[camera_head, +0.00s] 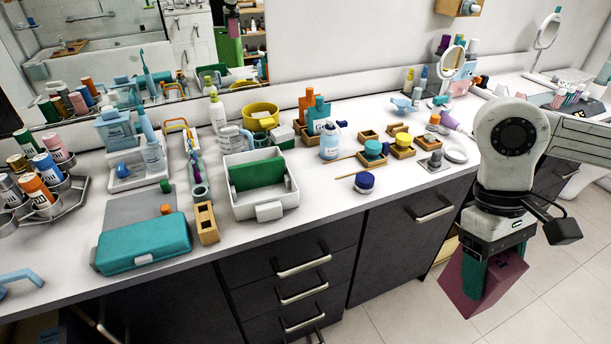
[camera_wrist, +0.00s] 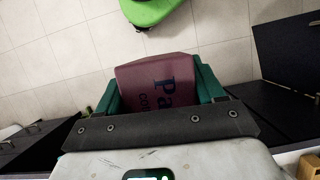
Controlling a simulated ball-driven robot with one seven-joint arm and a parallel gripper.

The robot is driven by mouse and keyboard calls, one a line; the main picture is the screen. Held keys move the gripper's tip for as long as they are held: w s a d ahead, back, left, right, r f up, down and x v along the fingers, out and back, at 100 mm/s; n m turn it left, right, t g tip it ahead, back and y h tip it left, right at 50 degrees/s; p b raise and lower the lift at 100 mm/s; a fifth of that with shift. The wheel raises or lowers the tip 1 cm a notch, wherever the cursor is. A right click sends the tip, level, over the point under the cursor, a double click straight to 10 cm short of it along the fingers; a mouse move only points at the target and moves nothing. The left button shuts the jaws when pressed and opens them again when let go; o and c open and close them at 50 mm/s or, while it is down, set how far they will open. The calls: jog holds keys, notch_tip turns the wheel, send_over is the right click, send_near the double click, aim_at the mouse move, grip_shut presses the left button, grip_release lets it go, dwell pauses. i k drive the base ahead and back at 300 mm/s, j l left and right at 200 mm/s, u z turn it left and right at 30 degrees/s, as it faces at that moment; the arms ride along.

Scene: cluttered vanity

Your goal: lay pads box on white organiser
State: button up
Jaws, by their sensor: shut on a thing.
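The pads box is a dark pink box (camera_head: 461,281) with lettering that starts "Pa" in the wrist view (camera_wrist: 157,79). My gripper (camera_head: 487,276) is shut on it, with a green finger on each side. The box hangs tilted in front of the counter's right part, above the floor and below the counter top. The white organiser (camera_head: 280,207) is an open white tray with a handle at its front, on the counter near the middle of the head view. A green block (camera_head: 256,174) lies in it. My gripper is well to the right of the organiser.
A teal case (camera_head: 143,243) and a wooden holder (camera_head: 207,222) stand left of the organiser. A blue jar (camera_head: 364,182), a bottle (camera_head: 330,143) and small wooden trays (camera_head: 369,160) stand to its right. The counter's front right strip is clear. A green object (camera_wrist: 150,10) lies on the floor.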

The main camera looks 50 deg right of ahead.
aim_at(260, 182)
jog(key=i, duration=1.75)
